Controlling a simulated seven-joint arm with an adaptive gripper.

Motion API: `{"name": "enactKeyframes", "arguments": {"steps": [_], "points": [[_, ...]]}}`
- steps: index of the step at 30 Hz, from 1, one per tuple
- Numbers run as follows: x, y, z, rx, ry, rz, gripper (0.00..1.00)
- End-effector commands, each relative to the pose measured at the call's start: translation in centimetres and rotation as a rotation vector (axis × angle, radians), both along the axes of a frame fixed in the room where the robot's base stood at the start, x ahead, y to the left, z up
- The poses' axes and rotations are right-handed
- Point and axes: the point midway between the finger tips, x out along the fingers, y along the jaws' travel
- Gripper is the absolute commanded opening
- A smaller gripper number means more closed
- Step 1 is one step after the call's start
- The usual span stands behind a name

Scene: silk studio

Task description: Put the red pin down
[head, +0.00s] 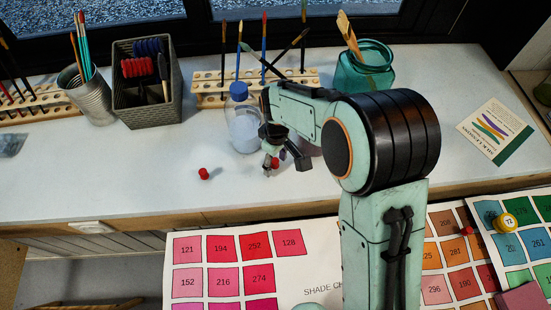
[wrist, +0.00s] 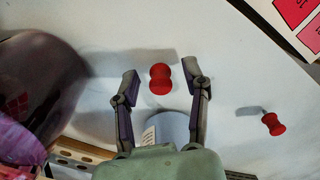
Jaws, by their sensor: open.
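My gripper (wrist: 161,78) is open, its two fingers spread on either side of a red pin (wrist: 160,79). Gaps show between this pin and both fingers in the wrist view. Whether it rests on the white table is hard to tell. In the head view my gripper (head: 281,157) is low over the table, partly hidden by my arm, with the red pin (head: 275,163) just beside the fingers. A second red pin (head: 203,173) lies on the table to the left. It also shows at the right of the wrist view (wrist: 273,124).
A blue-capped bottle (head: 243,125) stands close behind my gripper. Behind it are a brush rack (head: 208,99) and a teal jar (head: 365,72). A shade chart (head: 310,265) lies in front, with a yellow pin (head: 503,222) and another red pin (head: 467,230) at right. Table left of my gripper is mostly clear.

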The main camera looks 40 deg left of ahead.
Motion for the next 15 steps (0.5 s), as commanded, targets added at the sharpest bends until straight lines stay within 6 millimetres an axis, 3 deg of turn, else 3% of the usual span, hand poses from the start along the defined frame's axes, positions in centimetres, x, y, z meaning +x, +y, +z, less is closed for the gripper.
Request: {"name": "enactKeyframes", "arguments": {"steps": [5, 15], "points": [[0.1, 0.0, 0.8, 0.002, -0.002, 0.000, 0.46], [0.2, 0.1, 8.2, 0.005, -0.004, -0.001, 0.46]]}}
